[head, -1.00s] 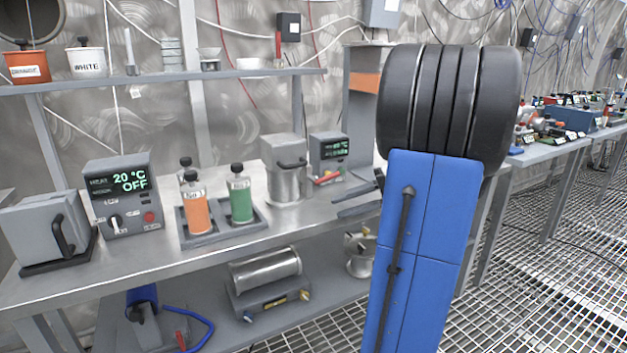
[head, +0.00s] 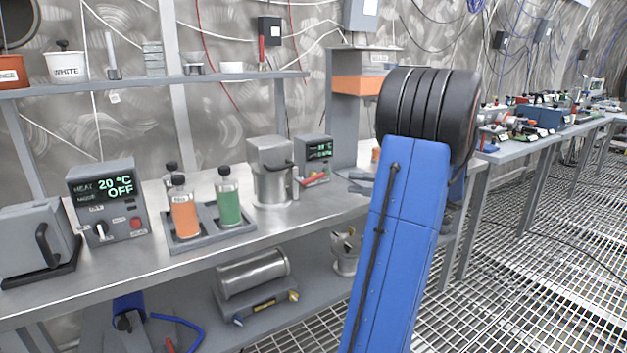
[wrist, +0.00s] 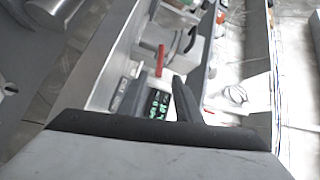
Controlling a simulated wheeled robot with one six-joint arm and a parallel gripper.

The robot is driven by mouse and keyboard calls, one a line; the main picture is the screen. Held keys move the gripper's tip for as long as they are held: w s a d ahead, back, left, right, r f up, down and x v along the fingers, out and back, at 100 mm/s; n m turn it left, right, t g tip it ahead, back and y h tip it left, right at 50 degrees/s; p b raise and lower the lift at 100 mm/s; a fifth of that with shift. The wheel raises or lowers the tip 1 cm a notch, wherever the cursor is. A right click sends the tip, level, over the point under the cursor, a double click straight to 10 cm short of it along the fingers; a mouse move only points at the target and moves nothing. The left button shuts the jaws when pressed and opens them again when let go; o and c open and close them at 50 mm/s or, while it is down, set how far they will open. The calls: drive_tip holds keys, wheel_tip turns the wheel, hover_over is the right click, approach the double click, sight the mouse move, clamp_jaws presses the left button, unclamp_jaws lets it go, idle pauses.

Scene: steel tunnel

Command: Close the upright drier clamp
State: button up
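The likely clamp, a red lever (head: 313,179), lies slanted low in front of a small grey control box (head: 327,147) with a green display on the bench. It also shows in the wrist view (wrist: 160,60), just beyond my fingertips. A steel cylinder with a grey head and black handle (head: 271,188) stands upright to the left of it. My gripper (head: 356,183) is just right of the control box, over the bench. In the wrist view my gripper (wrist: 157,82) has its two dark fingers apart, with nothing held; the display shows between them. I cannot tell whether the clamp is closed.
Orange and green bottles (head: 184,212) stand in a grey tray left of the cylinder. A heater control box (head: 106,205) is farther left. A shelf (head: 150,82) runs above the bench. A horizontal steel cylinder (head: 252,273) lies on the lower shelf. Grated floor is open at right.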

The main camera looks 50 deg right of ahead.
sight(315, 178)
drive_tip(key=x, duration=1.3)
drive_tip(key=shift+w, duration=0.25)
clamp_jaws()
